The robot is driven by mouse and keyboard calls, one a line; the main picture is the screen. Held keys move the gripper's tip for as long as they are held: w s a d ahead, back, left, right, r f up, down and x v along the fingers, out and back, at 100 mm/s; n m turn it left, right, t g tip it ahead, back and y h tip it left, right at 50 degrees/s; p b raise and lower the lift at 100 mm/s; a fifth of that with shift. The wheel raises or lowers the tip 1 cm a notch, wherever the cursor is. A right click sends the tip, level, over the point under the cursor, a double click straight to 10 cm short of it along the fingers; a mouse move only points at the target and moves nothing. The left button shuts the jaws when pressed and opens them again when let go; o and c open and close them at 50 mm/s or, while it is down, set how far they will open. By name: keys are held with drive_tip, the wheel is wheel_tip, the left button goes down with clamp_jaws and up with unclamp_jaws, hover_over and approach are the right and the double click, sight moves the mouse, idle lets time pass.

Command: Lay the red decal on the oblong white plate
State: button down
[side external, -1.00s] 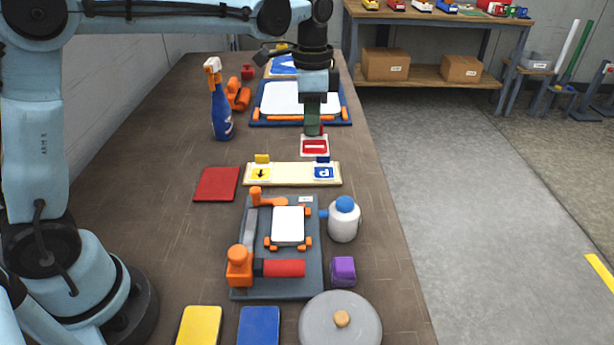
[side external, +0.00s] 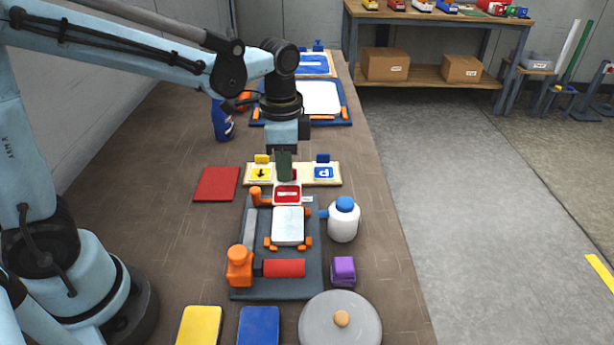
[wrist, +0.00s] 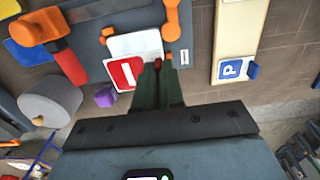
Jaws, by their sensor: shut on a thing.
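The red decal (side external: 287,193), with a white bar and pale border, is held by a small red tab in my gripper (side external: 285,180). My gripper is shut on it. The decal also shows in the wrist view (wrist: 122,74), left of the fingertips (wrist: 158,68). An oblong white plate (side external: 288,228) lies between orange clamps on the dark grey jig board (side external: 313,265). The decal is above this plate's far end, overlapping it in the wrist view (wrist: 138,44); the remaining gap is hard to judge. A larger white plate (side external: 321,97) lies in a blue frame further back.
A cream board (side external: 334,174) with yellow and blue decals lies just behind the jig. A red-handled roller (side external: 284,268) lies on the jig. A white bottle (side external: 343,222) and purple block (side external: 343,271) stand right of it. A red sheet (side external: 216,184) lies left.

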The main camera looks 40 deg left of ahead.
sight(287, 208)
drive_tip(key=shift+f, duration=3.15)
drive_tip(key=shift+f, duration=0.25)
drive_tip(key=c, duration=0.5)
unclamp_jaws()
drive_tip(key=shift+r, duration=3.55)
drive_tip(key=shift+s, duration=0.1)
